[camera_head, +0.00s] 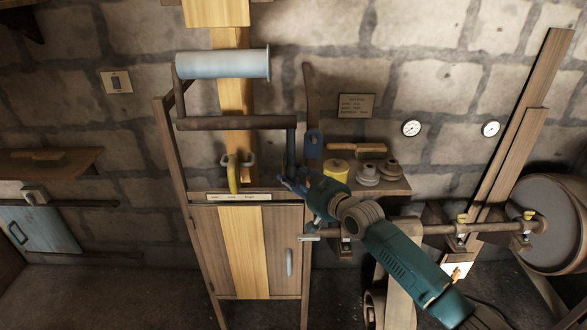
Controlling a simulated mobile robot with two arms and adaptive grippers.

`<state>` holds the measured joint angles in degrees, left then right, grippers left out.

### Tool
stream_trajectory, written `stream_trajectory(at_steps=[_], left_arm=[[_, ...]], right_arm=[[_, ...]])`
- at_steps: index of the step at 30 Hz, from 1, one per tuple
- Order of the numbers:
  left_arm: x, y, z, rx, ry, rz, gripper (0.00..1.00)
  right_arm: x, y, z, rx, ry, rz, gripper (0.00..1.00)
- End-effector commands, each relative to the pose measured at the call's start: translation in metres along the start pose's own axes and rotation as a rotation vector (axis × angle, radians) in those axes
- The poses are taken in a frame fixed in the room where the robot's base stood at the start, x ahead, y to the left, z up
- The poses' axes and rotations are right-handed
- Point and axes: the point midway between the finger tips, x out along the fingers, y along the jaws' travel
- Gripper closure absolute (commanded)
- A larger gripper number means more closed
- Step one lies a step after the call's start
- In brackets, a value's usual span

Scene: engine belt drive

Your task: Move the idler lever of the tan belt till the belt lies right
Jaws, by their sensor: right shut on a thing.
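The tan belt (236,95) runs down from the top of the view, passing behind a pale blue roller (225,64) and a rusty crossbar (235,123). A tan strip (244,250) continues on the front of the wooden cabinet below. The crossbar joins the roller's side arm at the left and bends down at the right into a dark blue handle (291,148), which looks like the idler lever. My right gripper (287,184) is shut on the lower end of this handle. The fingers are small and partly hidden by the wrist. My left gripper is out of view.
A yellow-handled clamp (233,173) stands at the belt on the cabinet top. A shaft (440,228) leads to a large drum (545,223) at right.

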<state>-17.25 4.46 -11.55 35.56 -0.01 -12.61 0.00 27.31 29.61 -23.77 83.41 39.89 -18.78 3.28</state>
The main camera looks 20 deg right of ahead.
Motion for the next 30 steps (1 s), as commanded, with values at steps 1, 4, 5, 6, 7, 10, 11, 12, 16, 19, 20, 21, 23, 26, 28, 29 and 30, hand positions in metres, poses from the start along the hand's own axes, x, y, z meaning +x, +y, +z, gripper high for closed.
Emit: stream_trajectory(at_steps=[1, 4, 5, 6, 7, 10, 11, 12, 16, 19, 20, 21, 23, 26, 28, 29, 30], left_arm=[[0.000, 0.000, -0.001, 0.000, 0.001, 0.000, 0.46], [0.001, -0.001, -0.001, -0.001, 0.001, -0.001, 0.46], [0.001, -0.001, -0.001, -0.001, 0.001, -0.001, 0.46], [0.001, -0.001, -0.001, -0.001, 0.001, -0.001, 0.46], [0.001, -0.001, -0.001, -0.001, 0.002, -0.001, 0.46], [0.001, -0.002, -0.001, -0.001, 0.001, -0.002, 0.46], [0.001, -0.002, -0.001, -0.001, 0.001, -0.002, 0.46], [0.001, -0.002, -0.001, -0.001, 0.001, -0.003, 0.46], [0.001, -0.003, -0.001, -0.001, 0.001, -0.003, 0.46], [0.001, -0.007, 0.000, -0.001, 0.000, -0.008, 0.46], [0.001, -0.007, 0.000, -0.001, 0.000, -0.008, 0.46], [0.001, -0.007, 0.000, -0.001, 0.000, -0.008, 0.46], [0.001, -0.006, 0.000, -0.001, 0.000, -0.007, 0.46], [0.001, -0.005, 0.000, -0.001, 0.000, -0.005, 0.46], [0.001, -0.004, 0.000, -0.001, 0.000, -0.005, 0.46], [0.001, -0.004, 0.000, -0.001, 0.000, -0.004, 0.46], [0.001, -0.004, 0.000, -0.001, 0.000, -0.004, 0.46]], right_arm=[[0.000, 0.000, 0.002, -0.002, -0.003, 0.000, 1.00], [0.000, 0.000, 0.002, -0.003, -0.003, 0.000, 1.00], [0.000, 0.000, 0.002, -0.003, -0.002, 0.000, 1.00], [0.000, 0.000, 0.002, -0.003, -0.003, 0.000, 1.00], [0.000, 0.000, 0.002, -0.003, -0.003, 0.000, 1.00], [0.000, 0.000, 0.002, -0.002, -0.002, 0.000, 0.49], [0.000, 0.000, 0.002, -0.002, -0.002, 0.000, 0.46], [0.000, 0.000, 0.002, -0.002, -0.002, 0.000, 0.46], [0.000, 0.000, 0.001, -0.001, -0.001, 0.000, 0.46], [0.000, 0.000, 0.001, -0.001, -0.001, 0.000, 0.46], [-0.001, 0.000, 0.001, -0.001, 0.000, 0.000, 0.46], [-0.003, 0.000, 0.001, -0.001, 0.000, 0.000, 0.46], [-0.009, 0.001, 0.003, 0.000, -0.002, 0.000, 0.46], [-0.025, 0.000, 0.003, -0.001, -0.002, -0.001, 0.46], [-0.040, 0.001, 0.003, -0.003, -0.002, 0.000, 0.46], [-0.046, 0.001, 0.003, -0.003, -0.003, 0.000, 0.46], [-0.056, 0.000, 0.003, -0.003, -0.003, 0.000, 0.46]])
